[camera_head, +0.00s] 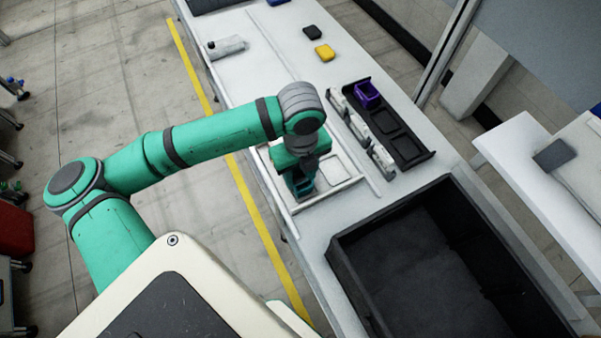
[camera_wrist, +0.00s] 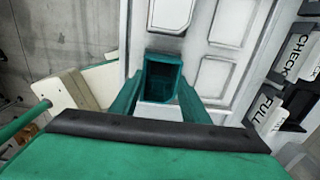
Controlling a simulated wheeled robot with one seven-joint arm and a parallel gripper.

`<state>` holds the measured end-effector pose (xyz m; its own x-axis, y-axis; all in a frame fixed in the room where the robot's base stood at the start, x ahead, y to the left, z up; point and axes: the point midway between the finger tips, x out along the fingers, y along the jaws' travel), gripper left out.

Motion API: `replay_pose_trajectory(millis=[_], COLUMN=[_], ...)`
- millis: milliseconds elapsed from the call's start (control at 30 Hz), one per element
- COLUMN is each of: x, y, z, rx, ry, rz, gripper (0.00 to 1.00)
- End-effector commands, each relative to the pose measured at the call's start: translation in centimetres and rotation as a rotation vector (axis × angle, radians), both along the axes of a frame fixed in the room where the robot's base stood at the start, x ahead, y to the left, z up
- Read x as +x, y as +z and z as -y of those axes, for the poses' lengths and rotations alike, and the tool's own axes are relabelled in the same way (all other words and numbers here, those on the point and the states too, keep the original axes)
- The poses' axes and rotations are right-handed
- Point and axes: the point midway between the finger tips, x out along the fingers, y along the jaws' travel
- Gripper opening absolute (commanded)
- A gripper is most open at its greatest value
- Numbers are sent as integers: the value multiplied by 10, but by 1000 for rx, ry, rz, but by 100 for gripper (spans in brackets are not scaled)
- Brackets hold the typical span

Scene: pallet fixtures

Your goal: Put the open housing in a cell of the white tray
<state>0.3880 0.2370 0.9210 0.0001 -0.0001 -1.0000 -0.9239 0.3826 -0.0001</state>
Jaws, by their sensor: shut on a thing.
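My gripper (camera_head: 303,172) is shut on a dark teal open housing (camera_wrist: 162,78), a small open-topped box. In the wrist view the housing sits between the two green fingers, its opening visible. In the head view the housing (camera_head: 301,187) shows just below the fingers. It is over the white tray (camera_head: 345,182), whose shallow cells also show in the wrist view (camera_wrist: 197,52). My arm and gripper hide part of the tray in the head view. I cannot tell whether the housing touches the tray floor.
A black tray (camera_head: 418,157) holds a purple open box (camera_head: 367,95) at its far end. White labelled blocks (camera_head: 381,160) stand between the trays. A large black crate (camera_head: 345,262) is at the near side. Yellow (camera_head: 325,53) and black (camera_head: 312,32) pieces lie farther back.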

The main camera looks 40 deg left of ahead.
Motion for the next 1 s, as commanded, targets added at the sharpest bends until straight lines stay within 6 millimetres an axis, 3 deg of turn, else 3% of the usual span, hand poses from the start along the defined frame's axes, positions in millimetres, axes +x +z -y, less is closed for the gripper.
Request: replay_pose_trajectory(millis=[500,533,600,1000], x=[0,0,0,-1], y=[-6,-6,-6,0], z=[0,0,0,-2], rx=[0,0,0,1], ry=[1,0,-1,5], rz=[0,0,0,1], gripper=[18,46,63,64])
